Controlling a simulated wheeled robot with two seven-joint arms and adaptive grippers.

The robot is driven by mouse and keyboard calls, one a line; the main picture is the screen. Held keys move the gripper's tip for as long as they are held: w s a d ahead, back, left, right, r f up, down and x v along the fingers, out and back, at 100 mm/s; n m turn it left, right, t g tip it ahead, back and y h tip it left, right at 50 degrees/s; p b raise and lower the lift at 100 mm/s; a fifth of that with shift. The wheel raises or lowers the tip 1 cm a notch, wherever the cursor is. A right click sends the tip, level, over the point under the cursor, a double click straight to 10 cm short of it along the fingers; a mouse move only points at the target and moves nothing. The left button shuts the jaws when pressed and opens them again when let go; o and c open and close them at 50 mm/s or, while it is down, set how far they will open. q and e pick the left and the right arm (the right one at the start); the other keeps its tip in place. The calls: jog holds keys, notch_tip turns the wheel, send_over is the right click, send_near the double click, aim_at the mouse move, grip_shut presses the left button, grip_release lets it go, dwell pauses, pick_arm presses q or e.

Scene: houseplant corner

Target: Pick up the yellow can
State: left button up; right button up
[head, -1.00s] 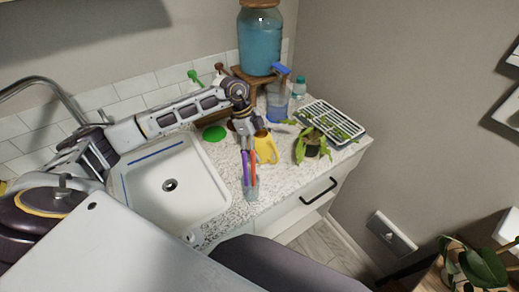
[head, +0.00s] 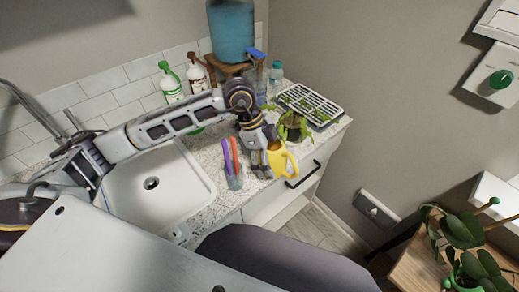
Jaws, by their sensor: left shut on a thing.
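The yellow can (head: 284,161) is a small watering can with a handle on its right side. It is at the front edge of the speckled counter (head: 207,215), right of the glass with pens. My left gripper (head: 262,168) points down and is shut on the can's left side, covering part of it. The can overlaps the counter edge and cabinet front in the picture, and appears raised off the counter. My right gripper is not in view.
A glass of colored pens (head: 234,179) stands just left of my gripper. A white sink (head: 150,190) is at left. A blue drink dispenser (head: 231,33) stands at the back.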

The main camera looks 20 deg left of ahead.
aim_at(284, 153)
pick_arm(q)
jog(key=shift+s+d, duration=0.4)
jog(key=shift+d, duration=0.4)
jog(key=shift+s+d, duration=0.2)
jog(key=shift+d, duration=0.15)
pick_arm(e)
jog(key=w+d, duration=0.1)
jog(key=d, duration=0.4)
pick_arm(q)
jog(key=shift+r+p, duration=4.85)
jog(key=shift+r, duration=0.1)
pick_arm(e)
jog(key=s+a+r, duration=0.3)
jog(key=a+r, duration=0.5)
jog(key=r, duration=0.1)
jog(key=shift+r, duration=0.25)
